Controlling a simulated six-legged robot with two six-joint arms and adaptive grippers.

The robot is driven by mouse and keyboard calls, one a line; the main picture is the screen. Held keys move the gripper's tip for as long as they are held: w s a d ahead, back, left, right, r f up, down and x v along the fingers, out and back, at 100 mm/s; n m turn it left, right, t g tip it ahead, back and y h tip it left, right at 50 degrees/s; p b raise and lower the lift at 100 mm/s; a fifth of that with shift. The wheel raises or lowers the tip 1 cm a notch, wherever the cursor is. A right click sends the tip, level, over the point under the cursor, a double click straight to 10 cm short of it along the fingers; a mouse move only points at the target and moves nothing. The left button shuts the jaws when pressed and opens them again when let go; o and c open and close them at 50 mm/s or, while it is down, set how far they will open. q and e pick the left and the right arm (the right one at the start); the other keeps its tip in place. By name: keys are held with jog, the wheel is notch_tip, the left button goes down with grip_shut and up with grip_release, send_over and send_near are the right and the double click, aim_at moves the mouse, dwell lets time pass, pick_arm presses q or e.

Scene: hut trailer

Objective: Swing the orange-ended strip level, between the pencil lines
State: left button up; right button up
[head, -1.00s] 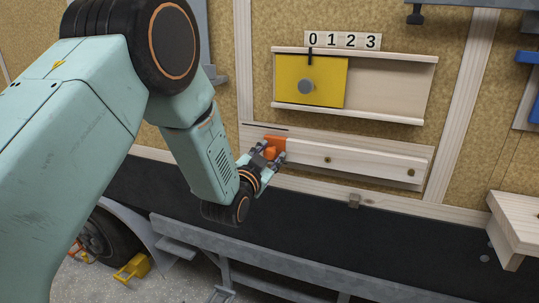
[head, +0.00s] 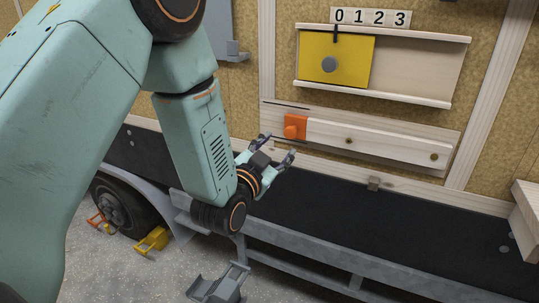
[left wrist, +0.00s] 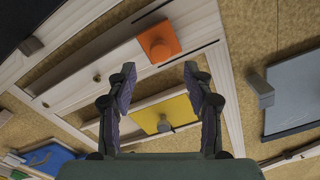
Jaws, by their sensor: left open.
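The pale wooden strip (head: 365,137) lies along a pale backing board, running nearly parallel to it. Its orange end (head: 294,127), with a round orange knob, is at the left; two dark screw heads show along the strip. A short dark line (head: 287,104) shows on the board above the orange end. In the left wrist view the orange end (left wrist: 158,42) appears between two dark lines. My left gripper (head: 279,147) is open and empty, below and in front of the orange end, apart from it. Its spread fingers (left wrist: 160,76) show in the left wrist view. My right gripper is out of view.
Above the strip is a sliding yellow panel (head: 350,62) with a grey knob, under number tiles (head: 372,18). A dark ledge (head: 330,195) runs below the wall. A wooden shelf (head: 526,210) juts out at the right.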

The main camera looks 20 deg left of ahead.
pick_arm(q)
jog(key=s, duration=0.3)
jog(key=shift+s, duration=0.25)
jog(key=shift+a, duration=0.1)
jog(key=s+f+n+g, duration=0.3)
jog(key=s+f+g, duration=0.4)
jog(key=s+f, duration=0.5)
jog(key=s+f+n+g, duration=0.3)
jog(key=s+f+g, duration=0.45)
jog(key=f, duration=0.75)
jog(key=s+f+g, duration=0.1)
jog(key=s+f, duration=0.2)
jog(key=s, duration=0.5)
jog(key=s+f+g, duration=0.2)
jog(key=s+f, duration=0.1)
jog(key=s, duration=0.6)
jog(key=shift+s+f+y, duration=0.15)
jog(key=shift+f+y, duration=0.15)
jog(key=shift+g, duration=0.25)
jog(key=shift+c, duration=0.3)
